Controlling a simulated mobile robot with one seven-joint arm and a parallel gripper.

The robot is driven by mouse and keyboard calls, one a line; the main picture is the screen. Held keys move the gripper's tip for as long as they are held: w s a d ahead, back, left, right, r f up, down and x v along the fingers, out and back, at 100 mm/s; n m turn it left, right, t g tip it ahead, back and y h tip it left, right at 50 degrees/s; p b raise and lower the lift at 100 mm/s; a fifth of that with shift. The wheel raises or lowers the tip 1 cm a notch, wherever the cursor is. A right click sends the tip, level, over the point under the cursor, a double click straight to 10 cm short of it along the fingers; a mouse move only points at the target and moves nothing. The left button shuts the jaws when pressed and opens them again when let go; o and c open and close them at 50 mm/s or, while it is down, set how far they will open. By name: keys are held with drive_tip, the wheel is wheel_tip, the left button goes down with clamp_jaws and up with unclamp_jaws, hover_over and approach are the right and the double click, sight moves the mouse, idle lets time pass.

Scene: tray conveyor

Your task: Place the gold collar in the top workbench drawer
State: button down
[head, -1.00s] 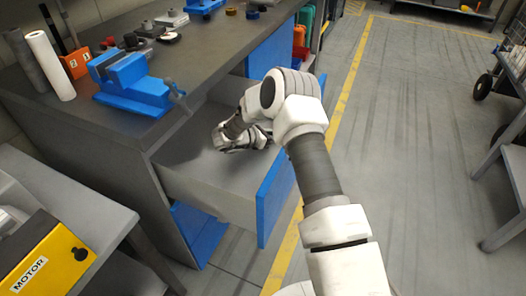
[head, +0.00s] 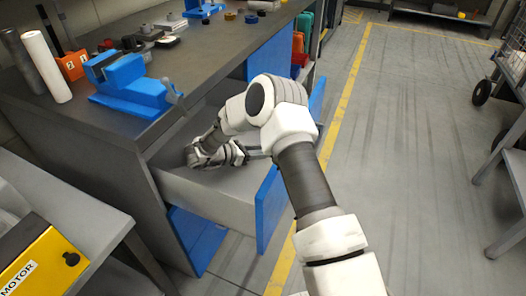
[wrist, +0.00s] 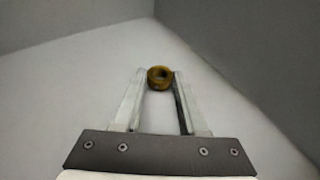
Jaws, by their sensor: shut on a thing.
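The gold collar (wrist: 160,72) is a small ring between the fingertips of my gripper (wrist: 159,82) in the wrist view. My gripper is shut on it. The top workbench drawer (head: 208,199) is pulled open, a grey box with a blue front (head: 269,208). In the head view my wrist reaches down inside the drawer, near its left inner side. The wrist view shows the collar over the drawer's pale floor, with grey walls meeting in a corner beyond it. I cannot tell whether the collar touches the floor. The collar and fingertips are hidden in the head view.
The workbench top (head: 105,116) carries a blue vise (head: 130,84), whose handle overhangs near the drawer, an orange block (head: 73,65) and a white roll (head: 46,65). A side table with a yellow motor box (head: 45,257) is at lower left. The drawer floor looks otherwise bare.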

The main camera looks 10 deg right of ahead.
drive_tip(key=shift+c, duration=2.3)
unclamp_jaws()
drive_tip(key=shift+r, duration=0.15)
drive_tip(key=p+v, duration=0.2)
drive_tip(key=v, duration=0.5)
drive_tip(key=shift+s+a, duration=0.1)
drive_tip(key=shift+a, duration=0.15)
drive_tip(key=shift+d, duration=0.1)
